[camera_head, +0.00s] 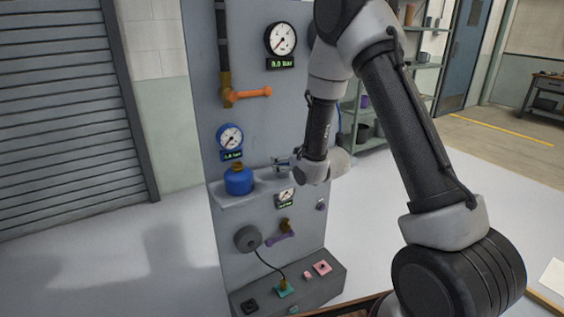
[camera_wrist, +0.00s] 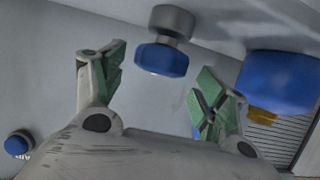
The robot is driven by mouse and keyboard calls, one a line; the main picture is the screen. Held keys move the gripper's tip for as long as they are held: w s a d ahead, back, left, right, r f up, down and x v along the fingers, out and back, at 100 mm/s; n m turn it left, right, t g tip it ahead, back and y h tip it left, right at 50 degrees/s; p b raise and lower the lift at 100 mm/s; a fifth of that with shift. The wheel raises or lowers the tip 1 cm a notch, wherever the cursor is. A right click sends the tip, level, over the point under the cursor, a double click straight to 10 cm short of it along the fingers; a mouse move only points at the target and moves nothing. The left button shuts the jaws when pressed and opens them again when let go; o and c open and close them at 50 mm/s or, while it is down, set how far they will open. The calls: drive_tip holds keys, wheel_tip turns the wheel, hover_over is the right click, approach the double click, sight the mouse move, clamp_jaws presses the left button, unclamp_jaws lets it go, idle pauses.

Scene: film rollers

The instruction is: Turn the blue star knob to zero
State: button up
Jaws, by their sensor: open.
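A blue knob (camera_wrist: 160,60) on a round grey stem shows in the wrist view, ahead of my fingers and in the gap between them. Its star outline is not clear from this side. I cannot pick it out in the head view, where my gripper (camera_head: 279,164) covers part of the panel. My gripper also shows in the wrist view (camera_wrist: 161,88), open and empty, with green pads on both fingers. I see no contact with the knob.
A blue canister (camera_head: 238,182) stands on the panel's shelf (camera_head: 229,200), close to my right-hand finger in the wrist view (camera_wrist: 280,82). A blue gauge (camera_head: 230,137), an orange lever (camera_head: 250,94) and a purple lever (camera_head: 279,239) are on the panel. Floor left is clear.

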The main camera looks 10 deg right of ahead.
drive_tip(key=shift+x, duration=1.7)
drive_tip(key=c, duration=1)
drive_tip(key=shift+c, duration=0.2)
